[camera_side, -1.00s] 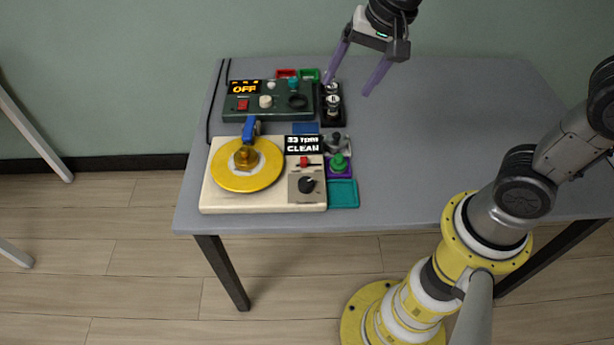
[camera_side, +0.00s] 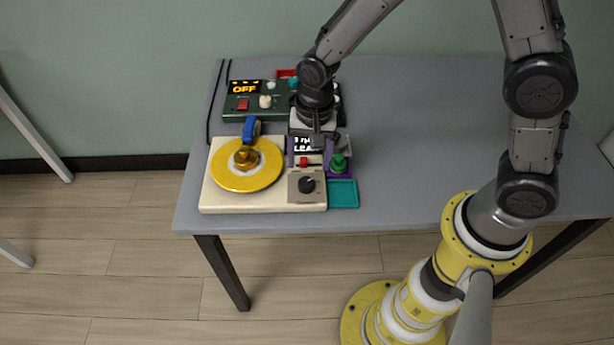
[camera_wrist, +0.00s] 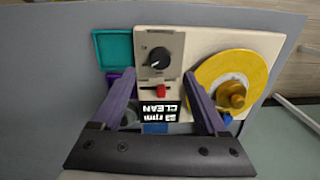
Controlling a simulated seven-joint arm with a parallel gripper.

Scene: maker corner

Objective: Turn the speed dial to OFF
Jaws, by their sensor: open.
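The speed dial (camera_side: 307,185) is a round black knob on a grey panel at the front right of a cream turntable unit (camera_side: 235,205). In the wrist view the dial (camera_wrist: 158,59) is fully visible, with a white mark on it. My gripper (camera_side: 315,155) points down behind the dial, above the unit's display and red switch. In the wrist view my gripper (camera_wrist: 160,82) is open, its purple fingers spread and empty, apart from the dial.
A yellow disc (camera_side: 262,176) with a brass knob lies left of the dial. A red switch (camera_wrist: 161,91) sits between dial and display. A green knob on a purple base (camera_side: 339,164) and a teal tray (camera_side: 343,194) stand right. A dark box (camera_side: 236,115) showing OFF is behind.

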